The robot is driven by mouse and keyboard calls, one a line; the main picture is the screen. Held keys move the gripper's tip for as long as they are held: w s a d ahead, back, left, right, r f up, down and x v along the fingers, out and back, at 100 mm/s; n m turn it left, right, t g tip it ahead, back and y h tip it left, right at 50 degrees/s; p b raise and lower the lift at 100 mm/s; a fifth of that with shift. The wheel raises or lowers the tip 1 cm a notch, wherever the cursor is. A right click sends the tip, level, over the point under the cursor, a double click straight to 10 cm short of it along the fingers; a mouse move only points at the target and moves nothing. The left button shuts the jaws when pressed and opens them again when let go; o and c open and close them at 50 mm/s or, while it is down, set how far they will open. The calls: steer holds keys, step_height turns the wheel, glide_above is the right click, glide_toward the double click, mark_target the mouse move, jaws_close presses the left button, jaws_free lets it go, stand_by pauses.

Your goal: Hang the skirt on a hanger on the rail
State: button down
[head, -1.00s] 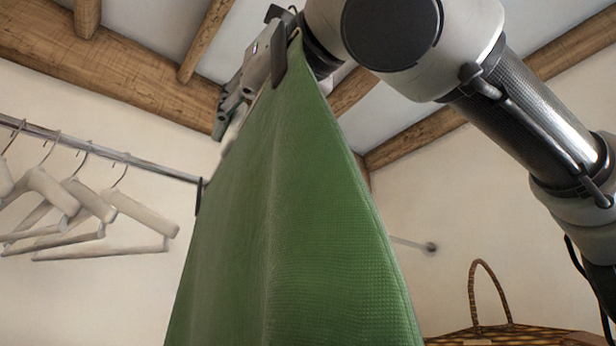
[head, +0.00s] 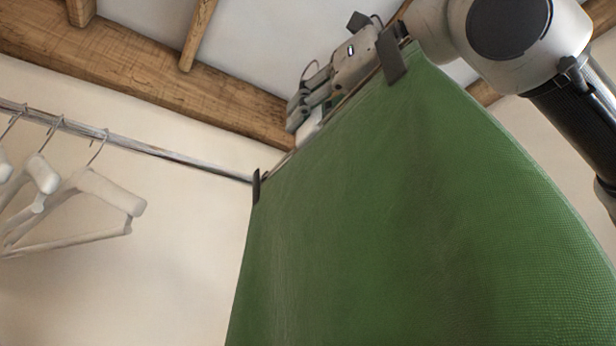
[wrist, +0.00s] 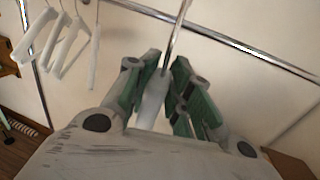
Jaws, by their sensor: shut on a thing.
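A green skirt (head: 400,200) hangs by dark clips from a hanger and fills the middle and right of the head view. My gripper (head: 308,105) is at the skirt's top edge. In the wrist view my gripper (wrist: 155,88) is shut on the pale hanger (wrist: 152,103), between its green-padded fingers. The hanger's metal hook (wrist: 176,38) points up across the rail (wrist: 215,35) in that view. I cannot tell whether hook and rail touch. In the head view the rail (head: 170,155) runs from the left edge to behind the skirt's left clip.
Several empty pale hangers (head: 110,190) hang on the rail's left part; they also show at upper left in the wrist view (wrist: 62,45). The rail between them and the skirt is bare. Wooden beams (head: 150,80) cross the ceiling above.

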steer(key=shift+w, duration=0.1)
steer(key=w+a+f, duration=0.2)
steer(key=w+a, duration=0.6)
steer(key=w, duration=0.4)
steer(key=w+a+f, duration=0.1)
steer(key=w+a, duration=0.6)
steer(key=w, duration=0.6)
steer(key=shift+w+a+f, duration=0.2)
steer(key=shift+a+f, duration=0.15)
stand_by(2.0)
steer(key=shift+f, duration=0.4)
stand_by(0.5)
steer(key=c, duration=1.2)
jaws_free()
steer(key=v, duration=1.2)
